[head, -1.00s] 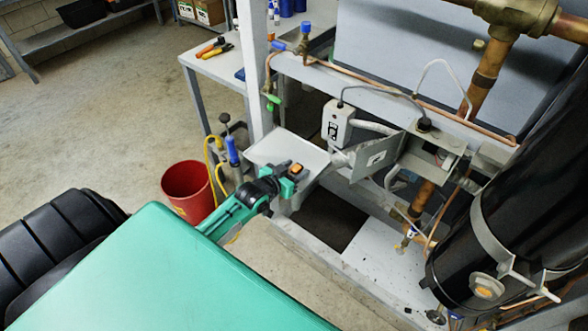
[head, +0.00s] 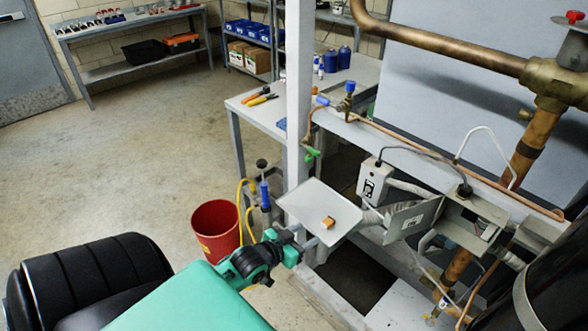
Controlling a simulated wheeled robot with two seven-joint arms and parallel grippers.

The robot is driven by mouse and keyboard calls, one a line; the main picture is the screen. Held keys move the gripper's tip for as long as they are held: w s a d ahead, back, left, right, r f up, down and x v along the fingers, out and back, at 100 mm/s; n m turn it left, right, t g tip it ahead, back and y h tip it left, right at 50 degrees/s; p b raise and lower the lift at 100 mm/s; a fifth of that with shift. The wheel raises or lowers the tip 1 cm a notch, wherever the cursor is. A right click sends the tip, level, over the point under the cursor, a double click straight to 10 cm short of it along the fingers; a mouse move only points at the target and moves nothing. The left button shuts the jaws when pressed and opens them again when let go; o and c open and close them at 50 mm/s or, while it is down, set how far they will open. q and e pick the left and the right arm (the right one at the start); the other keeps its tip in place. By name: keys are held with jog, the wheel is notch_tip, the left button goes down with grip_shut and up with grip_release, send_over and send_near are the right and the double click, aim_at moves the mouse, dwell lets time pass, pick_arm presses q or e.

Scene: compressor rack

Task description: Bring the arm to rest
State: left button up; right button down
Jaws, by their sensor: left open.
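My left arm comes in from the lower left, and its green and black gripper (head: 306,240) is open, at the near edge of a light grey tray (head: 305,200). A small orange-brown block (head: 328,222) lies on the tray near its front edge, just beyond the fingertips and apart from them as far as I can see. Nothing shows between the fingers. My right gripper is not in view.
The compressor rack with a white post (head: 299,90), copper pipes (head: 450,45), a grey electrical box (head: 470,222) and a tilted metal plate (head: 410,218) stands to the right. A red bucket (head: 216,228) is left of the gripper. Open floor (head: 130,170) lies farther left.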

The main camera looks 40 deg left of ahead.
pick_arm(q)
jog(key=shift+v, duration=1.85)
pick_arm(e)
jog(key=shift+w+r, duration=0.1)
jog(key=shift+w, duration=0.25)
pick_arm(q)
jog(key=shift+f, duration=0.1)
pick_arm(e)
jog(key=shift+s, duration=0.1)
